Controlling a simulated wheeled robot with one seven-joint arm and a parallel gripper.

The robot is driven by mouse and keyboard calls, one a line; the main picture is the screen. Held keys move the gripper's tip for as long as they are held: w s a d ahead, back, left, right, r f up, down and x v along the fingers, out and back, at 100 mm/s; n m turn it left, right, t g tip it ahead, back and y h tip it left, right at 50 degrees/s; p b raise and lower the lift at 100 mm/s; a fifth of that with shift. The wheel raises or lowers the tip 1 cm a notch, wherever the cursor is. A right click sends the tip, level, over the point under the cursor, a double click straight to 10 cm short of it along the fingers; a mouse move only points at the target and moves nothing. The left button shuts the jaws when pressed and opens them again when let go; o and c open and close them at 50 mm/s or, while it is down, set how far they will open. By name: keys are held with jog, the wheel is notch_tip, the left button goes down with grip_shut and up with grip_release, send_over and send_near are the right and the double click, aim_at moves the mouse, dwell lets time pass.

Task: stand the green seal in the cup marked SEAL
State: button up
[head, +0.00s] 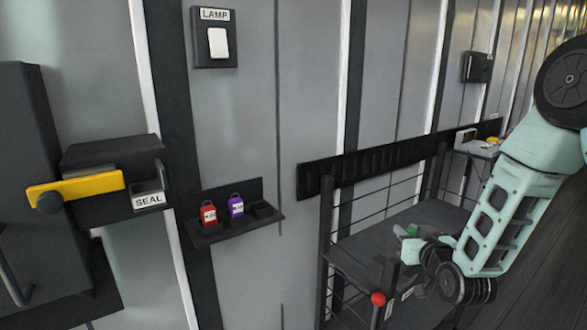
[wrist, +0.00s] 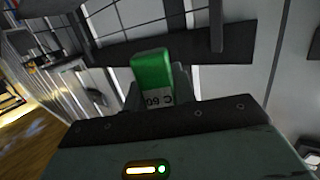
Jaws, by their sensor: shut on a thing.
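The green seal (wrist: 150,72) is a small green block with a pale lettered label at its lower end. In the wrist view my gripper (wrist: 160,98) is shut on it, and the green end sticks out beyond the jaws. In the head view my gripper (head: 406,240) is low on the right, over the shelf cart, with only a bit of the green seal (head: 413,230) showing. The SEAL label (head: 148,199) is on a dark holder at the left, beside a yellow lever. The inside of that cup is not clearly visible. My gripper is far to its right.
The yellow lever (head: 75,189) sticks out in front of the dark box. A wall shelf (head: 232,228) holds a red tag (head: 208,214), a purple tag (head: 236,206) and an empty slot. The railed cart (head: 350,250) has a red knob (head: 378,298). A LAMP switch (head: 217,42) is above.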

jog(key=m+h, duration=0.1)
send_over(409, 282)
jog(key=d, duration=0.2)
notch_tip(409, 282, down, 3)
jog(key=s+f, duration=0.7)
jog(key=f, duration=0.6)
jog(key=shift+s, duration=0.2)
jog(key=shift+d, duration=0.2)
